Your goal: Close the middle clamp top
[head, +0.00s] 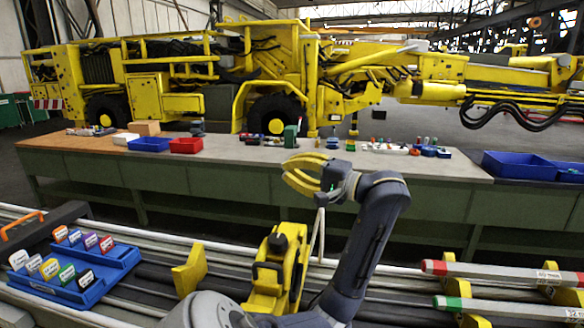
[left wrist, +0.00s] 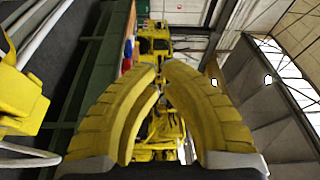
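The middle clamp (head: 285,258) is a yellow assembly with dark parts on the pale rails, at the bottom centre of the head view. Its upper part stands raised and tilted; its exact angle is hard to tell. A yellow part at the left edge of the left wrist view (left wrist: 18,100) looks like part of this clamp. My left gripper (head: 287,172) is above the clamp and apart from it, its curved yellow fingers pointing left. In the left wrist view its fingers (left wrist: 161,68) curve towards each other with a narrow gap and nothing between them. My right gripper is out of view.
A blue tray (head: 95,290) with several coloured tags lies at left. Another yellow clamp piece (head: 190,270) stands left of the middle clamp. Grey beams with red and green ends (head: 500,273) lie at right. A long workbench (head: 240,160) with bins and small parts stands behind.

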